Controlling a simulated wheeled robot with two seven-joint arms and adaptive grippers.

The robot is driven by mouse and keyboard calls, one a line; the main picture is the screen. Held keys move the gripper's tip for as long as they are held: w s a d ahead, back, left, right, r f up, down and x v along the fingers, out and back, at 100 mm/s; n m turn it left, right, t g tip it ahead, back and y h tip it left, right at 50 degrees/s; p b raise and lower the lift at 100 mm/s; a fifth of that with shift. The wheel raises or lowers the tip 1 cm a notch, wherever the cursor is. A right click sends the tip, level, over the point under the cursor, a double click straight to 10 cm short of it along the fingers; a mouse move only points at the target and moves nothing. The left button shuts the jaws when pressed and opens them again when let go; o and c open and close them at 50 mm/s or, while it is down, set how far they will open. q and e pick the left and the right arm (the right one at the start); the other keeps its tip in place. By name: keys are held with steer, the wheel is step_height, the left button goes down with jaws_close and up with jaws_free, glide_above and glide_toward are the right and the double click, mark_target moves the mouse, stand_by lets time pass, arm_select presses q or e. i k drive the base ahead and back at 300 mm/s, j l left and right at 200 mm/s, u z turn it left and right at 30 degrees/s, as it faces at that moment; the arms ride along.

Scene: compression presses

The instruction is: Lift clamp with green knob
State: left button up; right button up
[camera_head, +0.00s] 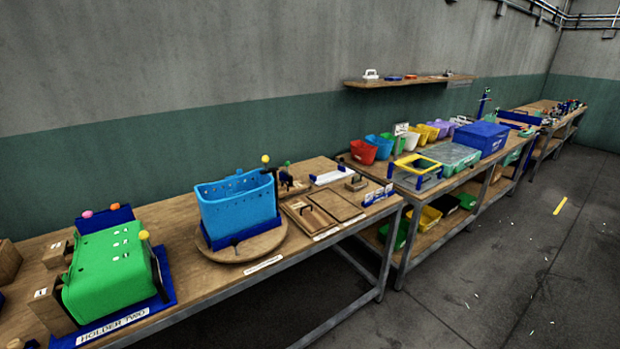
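A small green knob (287,163) shows just right of the blue bin, above a small dark clamp-like part on a wooden block (292,186). The bin partly hides this area, and the part is too small to make out clearly. Another green tip (487,91) tops a blue upright on the farther bench; I cannot tell whether it is a clamp. Neither of my grippers is in view.
A green bin (105,268) lies in a blue holder marked "HOLDER TWO" at the near left, with pink, orange and yellow knobs around it. A blue bin (238,208) stands on a round wooden base (215,254). Farther benches hold colored bins and a blue crate (481,138). The floor at right is mostly clear.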

mark_target(287, 164)
steer(key=i+l, duration=0.15)
steer(key=l, duration=0.25)
steer(key=i+l+z, duration=0.1)
steer(key=l, duration=0.3)
steer(key=i+l, duration=0.2)
steer(key=l, duration=0.2)
steer(key=i+l, duration=0.15)
steer(key=l, duration=0.25)
steer(key=i+l+z, duration=0.1)
steer(key=l, duration=0.3)
steer(key=i+l, duration=0.2)
steer(key=l, duration=0.2)
steer(key=i+l+z, duration=0.1)
steer(key=l, duration=0.3)
steer(key=i+l, duration=0.25)
steer(key=l+z, duration=0.05)
steer(key=l, duration=0.05)
